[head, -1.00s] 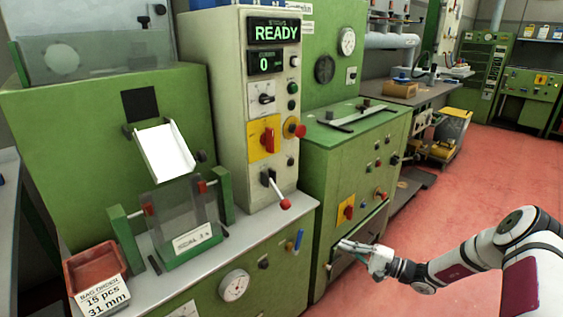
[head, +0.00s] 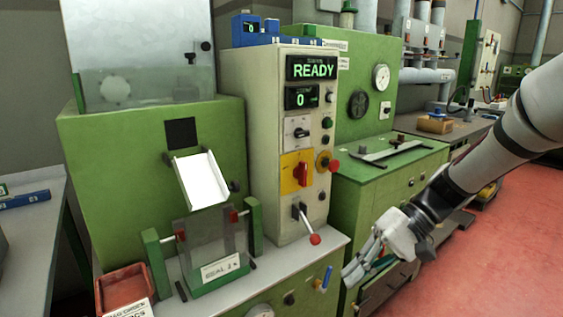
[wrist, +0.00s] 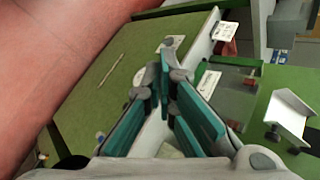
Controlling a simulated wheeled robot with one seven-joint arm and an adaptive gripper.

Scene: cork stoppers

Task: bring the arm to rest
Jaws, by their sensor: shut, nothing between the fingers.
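My gripper (head: 366,262) is in the head view at the lower right, in front of the green machines and near the right end of the grey ledge. Its fingers point down and left, and nothing shows between them. In the wrist view my gripper (wrist: 168,72) has its teal-padded fingers meeting at the tips, shut and empty. My arm runs from the gripper up to the right edge of the head view.
A control column (head: 270,150) reads READY and 0, with a red-knobbed lever (head: 312,237) close left of my gripper. A red tray (head: 124,287) sits at the lower left. A white chute (head: 203,180) stands above the clear sealing guard. Red floor (head: 500,225) is open at right.

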